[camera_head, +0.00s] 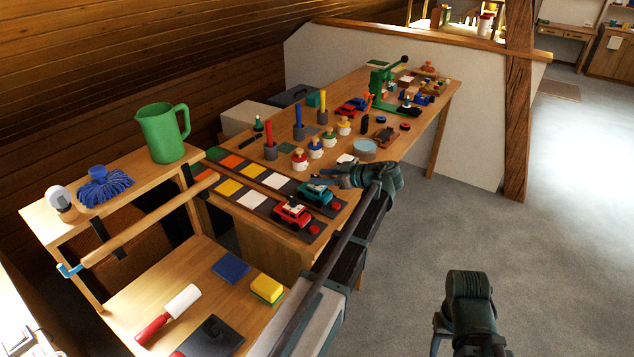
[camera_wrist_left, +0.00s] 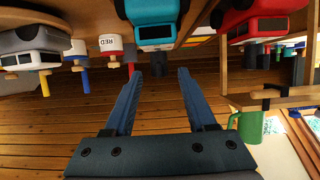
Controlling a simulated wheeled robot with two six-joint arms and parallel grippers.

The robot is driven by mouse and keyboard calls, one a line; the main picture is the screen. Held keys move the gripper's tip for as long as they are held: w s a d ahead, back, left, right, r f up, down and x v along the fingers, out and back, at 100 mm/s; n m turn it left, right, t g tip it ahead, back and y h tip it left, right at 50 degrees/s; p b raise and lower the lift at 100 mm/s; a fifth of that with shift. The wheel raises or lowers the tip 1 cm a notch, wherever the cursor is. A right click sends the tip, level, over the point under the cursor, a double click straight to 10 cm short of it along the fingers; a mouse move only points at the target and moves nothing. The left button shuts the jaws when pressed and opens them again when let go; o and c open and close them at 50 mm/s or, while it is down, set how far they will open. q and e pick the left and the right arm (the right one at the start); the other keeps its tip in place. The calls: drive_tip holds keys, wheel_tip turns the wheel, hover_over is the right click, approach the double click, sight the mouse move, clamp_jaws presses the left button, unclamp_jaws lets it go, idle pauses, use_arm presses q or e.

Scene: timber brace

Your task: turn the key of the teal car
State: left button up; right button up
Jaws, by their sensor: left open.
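The teal car (camera_head: 313,194) stands on a dark mat on the long workbench, beside the red car (camera_head: 291,214). My left gripper (camera_head: 318,182) is just behind and above the teal car, partly covering it. In the left wrist view, which is upside down, the teal car (camera_wrist_left: 155,18) is at the top, beyond the fingertips. The left gripper (camera_wrist_left: 156,76) is open there, with nothing between its fingers.
The workbench (camera_head: 437,110) holds colored mat squares, several jars with colored caps (camera_head: 315,148), a glass dish (camera_head: 365,147) and a green press (camera_head: 383,82). A green jug (camera_head: 163,133) and blue brush (camera_head: 104,185) stand on the left shelf. The floor (camera_head: 560,240) at right is clear.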

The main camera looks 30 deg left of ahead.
use_arm(q)
drive_tip(key=shift+x, duration=1.15)
drive_tip(key=shift+c, duration=0.2)
clamp_jaws()
